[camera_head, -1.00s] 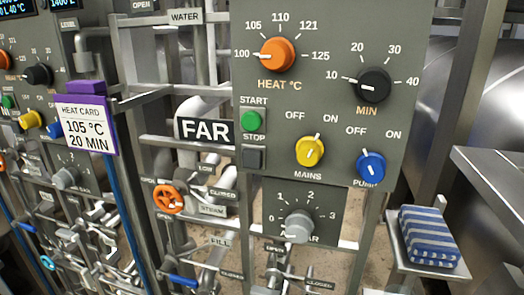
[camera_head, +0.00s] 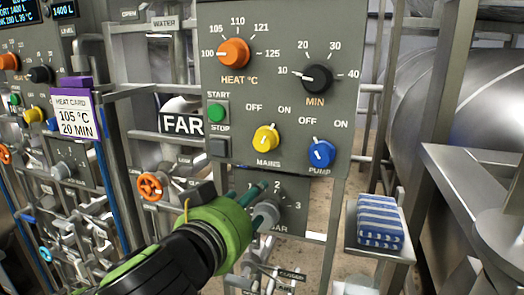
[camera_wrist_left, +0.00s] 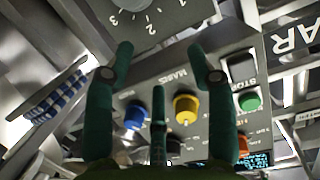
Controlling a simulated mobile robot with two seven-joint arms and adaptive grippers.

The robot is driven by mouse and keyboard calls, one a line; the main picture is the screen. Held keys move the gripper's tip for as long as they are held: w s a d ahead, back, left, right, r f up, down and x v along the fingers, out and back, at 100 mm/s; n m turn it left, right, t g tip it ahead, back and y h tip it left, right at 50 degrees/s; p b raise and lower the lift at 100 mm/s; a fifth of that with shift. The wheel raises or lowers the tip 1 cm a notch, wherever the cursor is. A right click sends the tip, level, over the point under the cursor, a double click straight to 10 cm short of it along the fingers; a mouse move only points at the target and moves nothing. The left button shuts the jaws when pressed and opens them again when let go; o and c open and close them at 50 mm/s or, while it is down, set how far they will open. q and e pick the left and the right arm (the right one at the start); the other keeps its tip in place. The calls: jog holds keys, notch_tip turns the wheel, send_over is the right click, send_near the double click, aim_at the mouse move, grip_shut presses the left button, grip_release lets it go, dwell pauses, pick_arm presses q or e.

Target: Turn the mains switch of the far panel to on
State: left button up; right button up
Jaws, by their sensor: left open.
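The far panel (camera_head: 350,50) is grey, with the FAR sign (camera_head: 182,124) to its left. Its yellow mains knob (camera_head: 266,138) sits low on the panel under the OFF and ON marks; I cannot tell surely where it points. The knob also shows in the left wrist view (camera_wrist_left: 186,106), upside down, beyond the fingers and between the middle and right ones. My left gripper (camera_head: 262,195) is below the mains knob in the head view, apart from it. Its dark green fingers are spread and empty in the left wrist view (camera_wrist_left: 160,62). My right gripper is out of view.
The blue pump knob (camera_head: 320,152) is right of the mains knob. The green start button (camera_head: 216,112) and dark stop button (camera_head: 219,146) are left. My gripper partly covers the grey dial (camera_head: 266,213) below. An orange valve wheel (camera_head: 150,186) and a shelf with striped cloth (camera_head: 380,220) flank it.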

aim_at(261, 146)
pick_arm(q)
jog(key=r+t, duration=0.1)
jog(key=r, duration=0.2)
jog(key=s+r, duration=0.1)
jog(key=r, duration=0.2)
jog(key=s+r+t, duration=0.1)
jog(key=r, duration=0.1)
jog(key=shift+s+d+r+t, duration=0.25)
jog(key=shift+r+t, duration=0.05)
jog(key=shift+r, duration=0.1)
jog(key=shift+m, duration=0.3)
jog(key=p+x, duration=0.2)
jog(key=x, duration=0.3)
jog(key=shift+w+d+f, duration=0.1)
jog(key=shift+w+d, duration=0.15)
jog(key=shift+w, duration=0.3)
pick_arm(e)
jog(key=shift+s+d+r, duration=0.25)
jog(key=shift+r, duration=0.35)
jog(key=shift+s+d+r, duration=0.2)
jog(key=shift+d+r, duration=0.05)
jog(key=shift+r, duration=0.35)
